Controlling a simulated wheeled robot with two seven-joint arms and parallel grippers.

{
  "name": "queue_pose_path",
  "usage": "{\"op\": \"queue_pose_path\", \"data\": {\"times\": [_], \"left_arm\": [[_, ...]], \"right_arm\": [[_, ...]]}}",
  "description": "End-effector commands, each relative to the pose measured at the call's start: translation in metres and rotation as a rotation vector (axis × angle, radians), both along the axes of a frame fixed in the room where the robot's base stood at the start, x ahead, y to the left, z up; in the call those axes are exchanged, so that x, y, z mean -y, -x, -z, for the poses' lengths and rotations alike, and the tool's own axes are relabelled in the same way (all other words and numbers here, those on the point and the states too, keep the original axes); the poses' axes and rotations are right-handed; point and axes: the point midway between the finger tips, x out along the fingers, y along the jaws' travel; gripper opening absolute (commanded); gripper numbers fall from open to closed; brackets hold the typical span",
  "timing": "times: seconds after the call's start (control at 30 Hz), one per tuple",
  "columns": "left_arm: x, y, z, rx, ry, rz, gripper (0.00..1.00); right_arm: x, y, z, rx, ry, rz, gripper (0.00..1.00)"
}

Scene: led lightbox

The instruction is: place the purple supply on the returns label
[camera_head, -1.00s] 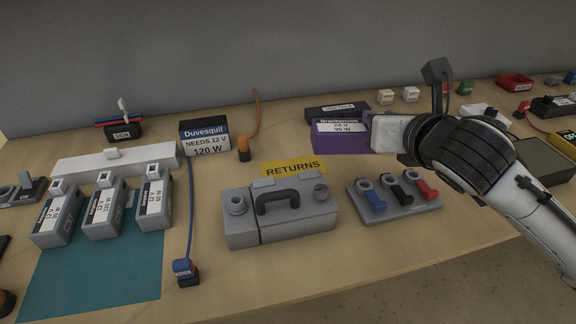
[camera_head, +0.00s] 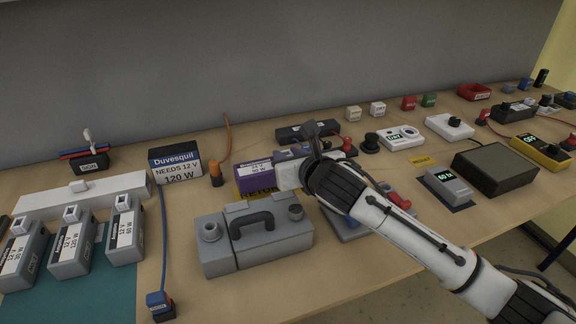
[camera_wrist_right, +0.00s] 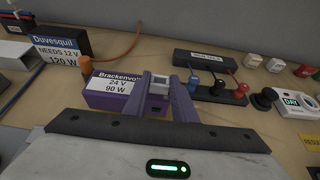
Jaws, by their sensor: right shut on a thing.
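The purple supply (camera_head: 254,175), marked Brackenvolt 24 V 90 W, is at the yellow returns label (camera_head: 241,196), behind the grey case. The supply covers much of the label; I cannot tell whether it rests on it or hangs just above. My right gripper (camera_head: 284,154) reaches in from the right and is shut on the supply. In the right wrist view the supply (camera_wrist_right: 112,101) sits ahead, with the fingers (camera_wrist_right: 168,95) on either side of a small pale grey block on its top. My left gripper is out of view.
A grey case with a handle (camera_head: 255,245) stands close in front of the label. The Duvesquil box (camera_head: 176,163) and an orange-tipped cable (camera_head: 216,174) are to the left. A dark strip (camera_head: 290,133) lies behind. My right forearm hides part of the block with coloured plugs.

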Motion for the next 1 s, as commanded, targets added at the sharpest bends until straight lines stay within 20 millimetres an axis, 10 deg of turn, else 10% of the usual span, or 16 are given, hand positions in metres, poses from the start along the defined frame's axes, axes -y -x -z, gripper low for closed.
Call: {"op": "queue_pose_path", "data": {"times": [0.53,0.57,0.67,1.0], "left_arm": [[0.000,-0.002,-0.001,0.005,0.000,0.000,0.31],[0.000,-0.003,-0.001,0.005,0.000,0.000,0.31],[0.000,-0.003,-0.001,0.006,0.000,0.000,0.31],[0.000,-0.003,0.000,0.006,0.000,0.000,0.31]], "right_arm": [[0.000,0.000,0.026,0.002,-0.002,-0.001,0.00],[0.000,0.000,0.029,-0.001,0.000,0.000,0.28],[0.000,0.000,0.029,-0.002,0.000,0.001,0.43],[0.000,0.000,0.026,-0.001,0.000,0.001,0.43]]}}
